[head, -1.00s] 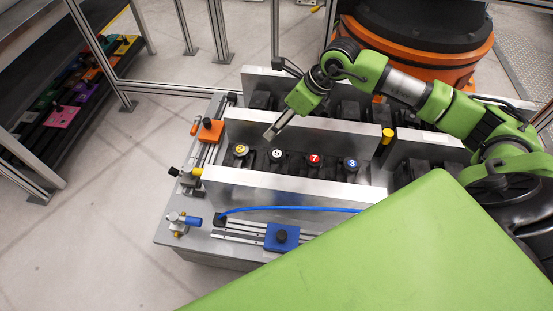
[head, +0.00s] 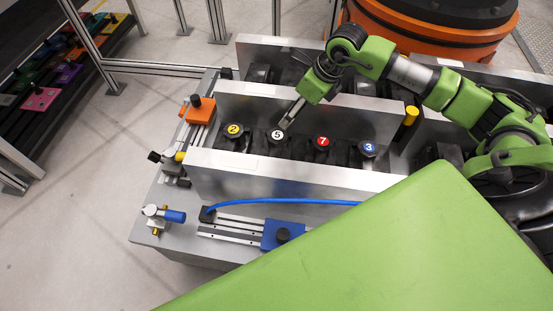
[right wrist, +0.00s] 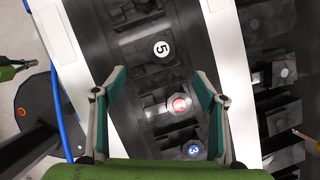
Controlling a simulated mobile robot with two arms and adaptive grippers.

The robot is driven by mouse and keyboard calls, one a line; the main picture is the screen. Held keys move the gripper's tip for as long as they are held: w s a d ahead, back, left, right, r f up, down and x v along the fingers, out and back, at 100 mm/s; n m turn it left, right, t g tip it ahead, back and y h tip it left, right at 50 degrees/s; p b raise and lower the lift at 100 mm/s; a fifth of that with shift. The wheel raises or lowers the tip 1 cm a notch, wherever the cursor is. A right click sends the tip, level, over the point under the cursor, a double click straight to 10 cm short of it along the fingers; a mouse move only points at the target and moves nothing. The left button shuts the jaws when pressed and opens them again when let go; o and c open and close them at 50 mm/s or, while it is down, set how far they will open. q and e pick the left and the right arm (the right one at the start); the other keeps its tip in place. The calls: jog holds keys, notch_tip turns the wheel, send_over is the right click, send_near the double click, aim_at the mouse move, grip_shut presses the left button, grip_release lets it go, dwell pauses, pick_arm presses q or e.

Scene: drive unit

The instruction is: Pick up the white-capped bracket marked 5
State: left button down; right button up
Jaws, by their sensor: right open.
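The white-capped bracket marked 5 (head: 277,135) stands in a metal-walled slot in the head view, second from the left between the yellow 2 and the red 7. In the right wrist view its white cap (right wrist: 161,49) shows beyond the fingertips, slightly above the gap between them. My right gripper (head: 286,121) is just above and behind that cap in the head view. In the right wrist view my right gripper (right wrist: 162,82) is open and empty, its two teal-padded fingers apart.
The yellow-capped 2 (head: 233,130), red-capped 7 (head: 322,143) and blue-capped 3 (head: 368,149) share the row. Metal walls (head: 290,176) run in front of and behind it. A blue hose (head: 290,201) lies in front. An orange clamp block (head: 201,110) stands at the left.

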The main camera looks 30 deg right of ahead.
aim_at(280, 136)
jog(key=b+x, duration=0.1)
jog(key=x, duration=0.3)
jog(key=b+x, duration=0.1)
jog(key=x, duration=0.3)
jog(key=s+b+x, duration=0.1)
jog(key=x, duration=0.3)
jog(key=shift+d+f, duration=0.25)
jog(key=shift+f, duration=0.35)
jog(key=x, duration=0.4)
jog(key=shift+w+d+f+b, duration=0.15)
jog(key=shift+w+f+b, duration=0.1)
jog(key=shift+f+b, duration=0.15)
grip_shut()
pick_arm(q)
jog(key=w+r, duration=0.4)
jog(key=w, duration=0.1)
jog(key=shift+d+t, duration=0.3)
pick_arm(e)
jog(key=shift+w+r, duration=0.15)
jog(key=shift+r, duration=0.1)
